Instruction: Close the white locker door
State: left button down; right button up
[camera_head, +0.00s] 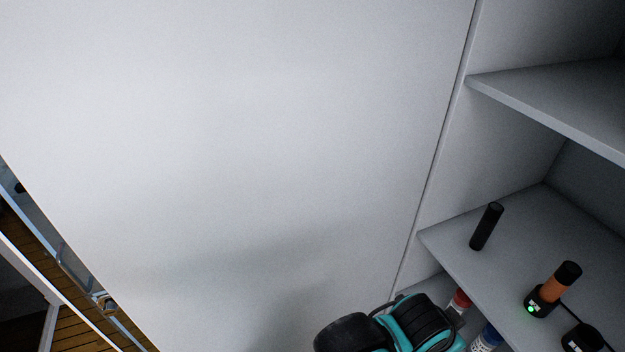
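The white locker door (260,150) stands open and fills most of the head view from the left to the centre. Its hinge side runs along the locker's front edge (437,165), right of centre. The open locker (510,135) shows to the right of this edge, with its shelves exposed. I see no handle on the visible door face. Neither my left nor my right gripper can be made out in this view. A soft shadow lies on the lower part of the door.
A teal and black object (410,328) sits at the bottom edge before the hinge line; I cannot tell what it is. The middle shelf (465,262) holds a black cylinder (486,227) and an orange-black item (554,288). Wooden floor (78,330) shows at lower left.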

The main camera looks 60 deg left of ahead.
aim_at(236, 174)
jog(key=k+l, duration=0.15)
jog(key=k, duration=0.65)
jog(key=k+l, duration=0.15)
jog(key=k, duration=0.6)
jog(key=k+j, duration=0.9)
jog(key=j, duration=0.4)
jog(key=k+j, duration=0.1)
jog(key=j, duration=0.9)
jog(key=k+j+z, duration=0.1)
jog(key=j, duration=0.4)
jog(key=k, duration=0.05)
